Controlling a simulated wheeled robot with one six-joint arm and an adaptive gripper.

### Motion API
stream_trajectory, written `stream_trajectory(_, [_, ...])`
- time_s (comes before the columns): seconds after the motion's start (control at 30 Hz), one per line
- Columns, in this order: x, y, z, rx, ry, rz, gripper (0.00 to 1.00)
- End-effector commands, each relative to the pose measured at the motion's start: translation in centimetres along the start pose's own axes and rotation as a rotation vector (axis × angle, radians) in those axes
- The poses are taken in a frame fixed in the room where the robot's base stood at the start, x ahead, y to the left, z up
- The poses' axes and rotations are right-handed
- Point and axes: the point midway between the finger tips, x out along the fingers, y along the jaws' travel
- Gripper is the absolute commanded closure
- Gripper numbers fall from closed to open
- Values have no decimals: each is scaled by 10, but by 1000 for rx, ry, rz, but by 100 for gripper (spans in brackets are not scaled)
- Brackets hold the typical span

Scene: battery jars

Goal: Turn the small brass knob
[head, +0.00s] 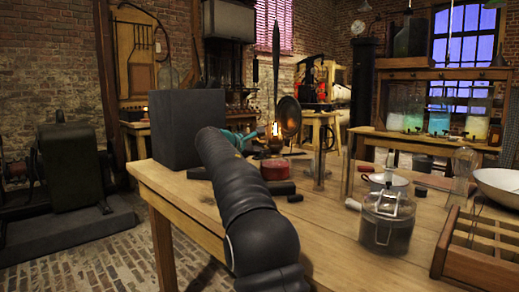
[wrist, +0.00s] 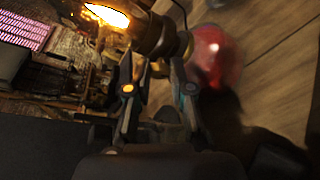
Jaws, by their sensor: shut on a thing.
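A lit lamp stands on the wooden table, its flame (head: 276,129) bright above a brass burner (head: 274,146) and a red body (head: 276,169). In the wrist view the brass burner (wrist: 168,42) is at top centre, with the flame (wrist: 106,15) to its left and the red body (wrist: 217,57) to its right. My gripper (wrist: 160,68) has its fingertips at the burner's side, shut on the small brass knob, which they mostly hide. In the head view my gripper (head: 252,138) reaches the lamp from the left, partly behind my dark arm.
A dark grey block (head: 187,130) stands close to my arm at the table's left. A round reflector (head: 288,115) is just right of the flame. A lidded glass jar (head: 387,220) and a wooden rack (head: 480,250) stand at right.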

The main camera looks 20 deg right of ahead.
Motion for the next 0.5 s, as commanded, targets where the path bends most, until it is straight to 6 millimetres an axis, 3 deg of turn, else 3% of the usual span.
stream_trajectory(0.5, [1,7,3,-210,0,-90,100])
